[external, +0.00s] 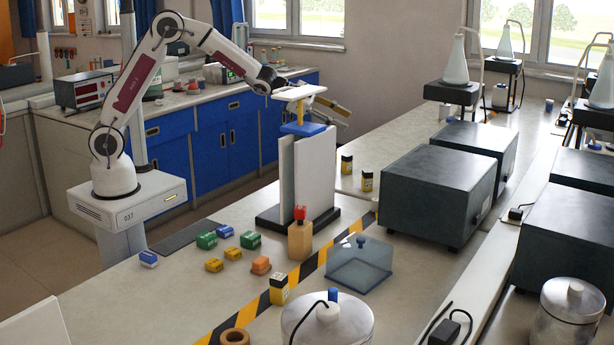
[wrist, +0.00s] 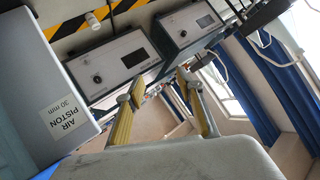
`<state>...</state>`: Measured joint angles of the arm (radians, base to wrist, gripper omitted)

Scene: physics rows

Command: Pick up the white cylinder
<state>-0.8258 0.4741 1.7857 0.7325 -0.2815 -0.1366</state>
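A round, pale lidded canister (external: 327,325) stands at the near bottom edge of the external view, and a similar one (external: 568,312) is at the lower right. My gripper (external: 338,108) is raised beside the top of an upright white-panelled stand (external: 316,180) with a blue top. In the wrist view, my gripper's yellow-padded fingers (wrist: 160,80) are spread apart with nothing between them. A pale block labelled "AIR PISTON 30 mm" (wrist: 75,100) is close on the left.
Dark boxes (external: 438,185) fill the right bench. Small coloured blocks (external: 207,240) lie left of the stand. A wooden block with a red top (external: 299,240) and a clear, blue-knobbed cover (external: 360,265) are in front. A yellow-black stripe (external: 240,315) crosses the bench.

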